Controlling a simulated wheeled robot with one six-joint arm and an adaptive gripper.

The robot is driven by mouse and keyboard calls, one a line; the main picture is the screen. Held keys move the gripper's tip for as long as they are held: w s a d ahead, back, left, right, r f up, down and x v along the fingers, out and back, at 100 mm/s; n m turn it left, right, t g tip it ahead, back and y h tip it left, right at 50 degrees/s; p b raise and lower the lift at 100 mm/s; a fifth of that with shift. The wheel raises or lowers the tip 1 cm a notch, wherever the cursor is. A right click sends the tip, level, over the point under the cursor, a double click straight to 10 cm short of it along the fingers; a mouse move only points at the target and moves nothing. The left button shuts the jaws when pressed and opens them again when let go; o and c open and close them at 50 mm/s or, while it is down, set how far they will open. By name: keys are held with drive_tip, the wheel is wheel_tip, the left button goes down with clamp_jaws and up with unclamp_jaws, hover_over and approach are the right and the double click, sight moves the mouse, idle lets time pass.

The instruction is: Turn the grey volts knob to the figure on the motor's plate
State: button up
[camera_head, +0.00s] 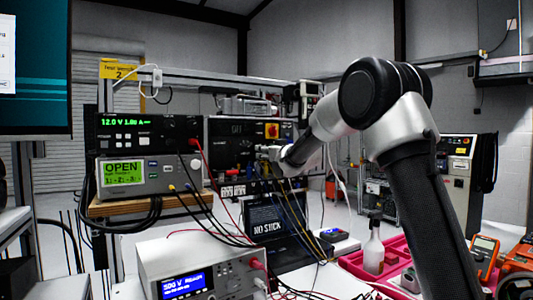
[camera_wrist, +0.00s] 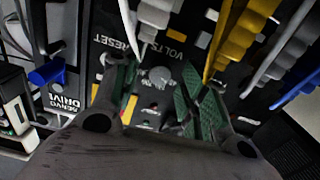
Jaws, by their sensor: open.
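The grey volts knob (camera_wrist: 160,76) shows in the wrist view on a dark panel, below the upside-down word VOLTS. My gripper (camera_wrist: 157,92) is open, with one green-padded finger on each side of the knob. I cannot tell whether either pad touches it. The knob's pointer is too blurred to read. In the head view my gripper (camera_head: 268,152) is at the dark panel (camera_head: 224,133) in the middle of the bench, and my arm's end hides the knob there. I cannot make out the motor's plate in either view.
Yellow plugs (camera_wrist: 232,38) and white plugs (camera_wrist: 157,14) stand out from the panel close around my fingers. A blue part (camera_wrist: 47,74) is at the left. In the head view, cables hang below my gripper, and a power supply (camera_head: 150,128) stands left of the panel.

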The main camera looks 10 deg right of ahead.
clamp_jaws()
drive_tip(key=shift+m, duration=0.4)
drive_tip(key=m, duration=0.3)
drive_tip(key=shift+m, duration=2)
